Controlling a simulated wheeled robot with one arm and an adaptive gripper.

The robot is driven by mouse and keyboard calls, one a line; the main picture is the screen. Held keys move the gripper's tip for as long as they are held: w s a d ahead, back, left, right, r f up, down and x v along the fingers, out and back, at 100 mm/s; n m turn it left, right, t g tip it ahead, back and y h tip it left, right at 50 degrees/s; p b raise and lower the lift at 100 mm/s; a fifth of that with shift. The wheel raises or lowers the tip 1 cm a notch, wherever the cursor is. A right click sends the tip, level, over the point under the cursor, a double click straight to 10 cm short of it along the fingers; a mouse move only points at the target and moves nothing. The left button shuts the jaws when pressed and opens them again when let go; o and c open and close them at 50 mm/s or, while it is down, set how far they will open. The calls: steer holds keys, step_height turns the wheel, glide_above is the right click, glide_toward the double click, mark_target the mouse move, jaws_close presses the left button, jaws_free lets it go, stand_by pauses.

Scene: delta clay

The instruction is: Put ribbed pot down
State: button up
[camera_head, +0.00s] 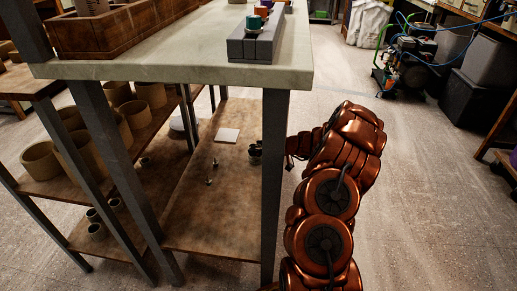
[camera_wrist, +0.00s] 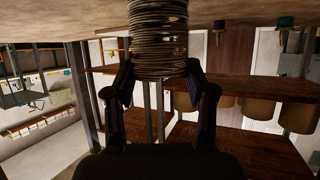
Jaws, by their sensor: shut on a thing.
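The ribbed pot (camera_wrist: 158,40), a stack of tan and dark rings, fills the top middle of the wrist view, which appears upside down. My gripper (camera_wrist: 160,72) is shut on it, with one dark finger on each side. The pot's far end runs to the picture's edge against the brown lower shelf surface, and I cannot tell whether it touches it. In the head view my arm reaches in past the table leg at the lower shelf (camera_head: 195,222). The leg hides the gripper, and I cannot make out the pot there.
Small tools (camera_head: 209,181) and a pale square tile (camera_head: 227,135) lie on the lower shelf. The table leg (camera_head: 273,190) stands close beside my arm. Tan pots (camera_head: 41,160) fill the rack at left. The stone tabletop (camera_head: 180,62) overhangs the shelf.

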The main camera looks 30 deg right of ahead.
steer(key=o, duration=1.2)
steer(key=shift+s+r+p, duration=0.1)
steer(key=shift+r+p, duration=0.1)
steer(key=shift+p, duration=0.15)
steer(key=shift+p+v, duration=1.45)
steer(key=shift+v, duration=4.4)
steer(key=shift+d+f, duration=0.1)
